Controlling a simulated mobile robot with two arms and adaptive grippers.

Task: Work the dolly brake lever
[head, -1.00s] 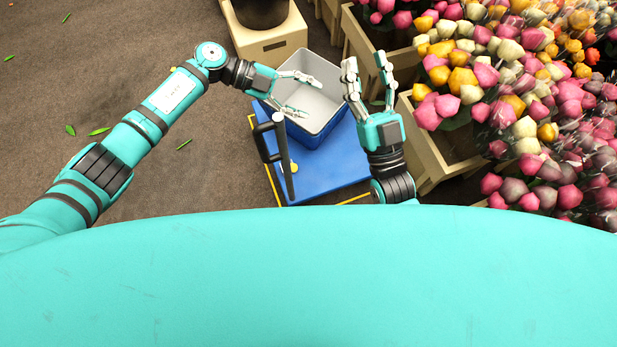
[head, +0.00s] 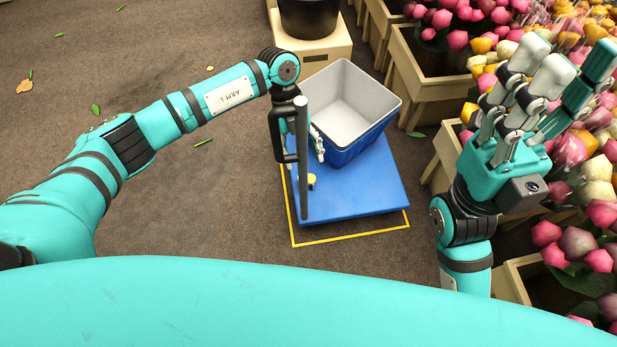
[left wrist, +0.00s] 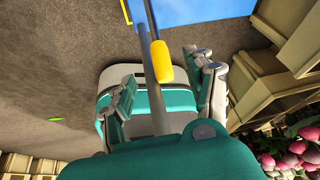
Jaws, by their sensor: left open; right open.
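The yellow brake lever (head: 311,180) is low beside the post. It shows larger in the left wrist view (left wrist: 161,62), ahead of my left gripper (left wrist: 170,78), whose fingers are spread to either side of the post and lever. In the head view, my left gripper (head: 318,143) points down, partly hidden behind the post and handle. I cannot tell whether it touches the lever. My right gripper (head: 568,66) is open and empty, away at the right.
A blue tub with a grey inside (head: 350,95) stands on the dolly. Yellow lines (head: 350,237) mark the floor around it. Wooden crates (head: 428,75) and tulip bunches (head: 590,165) crowd the right. A black pot (head: 309,15) stands behind.

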